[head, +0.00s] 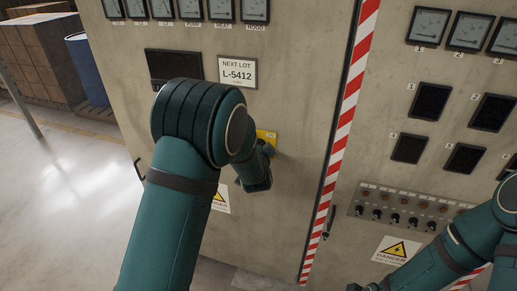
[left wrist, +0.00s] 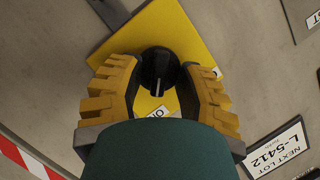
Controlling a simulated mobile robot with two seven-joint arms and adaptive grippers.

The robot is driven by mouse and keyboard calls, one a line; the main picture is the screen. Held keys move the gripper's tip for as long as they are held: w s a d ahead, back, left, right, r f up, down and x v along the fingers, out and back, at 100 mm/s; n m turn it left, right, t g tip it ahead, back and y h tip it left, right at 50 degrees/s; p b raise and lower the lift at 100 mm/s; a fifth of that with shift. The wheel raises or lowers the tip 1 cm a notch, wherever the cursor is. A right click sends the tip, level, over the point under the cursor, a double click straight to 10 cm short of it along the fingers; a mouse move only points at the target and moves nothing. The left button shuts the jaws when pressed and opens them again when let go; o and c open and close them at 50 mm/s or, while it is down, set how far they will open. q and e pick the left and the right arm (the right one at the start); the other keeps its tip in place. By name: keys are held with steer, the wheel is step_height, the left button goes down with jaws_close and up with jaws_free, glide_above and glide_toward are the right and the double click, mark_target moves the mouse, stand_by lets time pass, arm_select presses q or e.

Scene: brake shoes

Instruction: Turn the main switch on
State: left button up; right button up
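The main switch is a black rotary knob (left wrist: 159,66) on a yellow plate (left wrist: 187,33) in the left wrist view. A white mark on the knob points down in that view, toward a partly covered label starting with "O". My left gripper (left wrist: 161,78) has its two yellow fingers on either side of the knob, with small gaps showing, so it looks open around it. In the head view the yellow plate (head: 266,136) shows only partly behind my left arm, and the knob is hidden.
The grey cabinet carries a "NEXT LOT L-5412" sign (head: 238,72), gauges (head: 255,10) and a dark display (head: 172,66). A red-white striped strip (head: 340,135) runs right of the plate. A row of small knobs (head: 395,217) is on the right panel. Open floor lies at left.

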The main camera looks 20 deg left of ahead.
stand_by(0.3)
arm_select(q)
steer(key=v, duration=1.2)
steer(key=shift+f, duration=0.15)
steer(key=s+d+f+n+g+h+b, duration=0.1)
steer(key=s+f+n+g+h, duration=0.2)
steer(key=f, duration=0.7)
steer(key=s+d+f+n+g+h+b, duration=0.1)
steer(key=s+f+g, duration=0.3)
steer(key=f, duration=0.5)
steer(key=s+d+f+n+g+h, duration=0.2)
steer(key=s+f, duration=0.3)
steer(key=s, duration=0.2)
steer(key=s+d+f+n+g+h, duration=0.1)
steer(key=s+d+f+n+g, duration=0.1)
steer(key=s+f, duration=0.3)
steer(key=s+g, duration=0.1)
steer(key=s, duration=0.2)
steer(key=shift+d+f+n+h+b, duration=0.25)
steer(key=shift+d+n+h+b, duration=0.05)
steer(key=shift+d+n+h, duration=0.1)
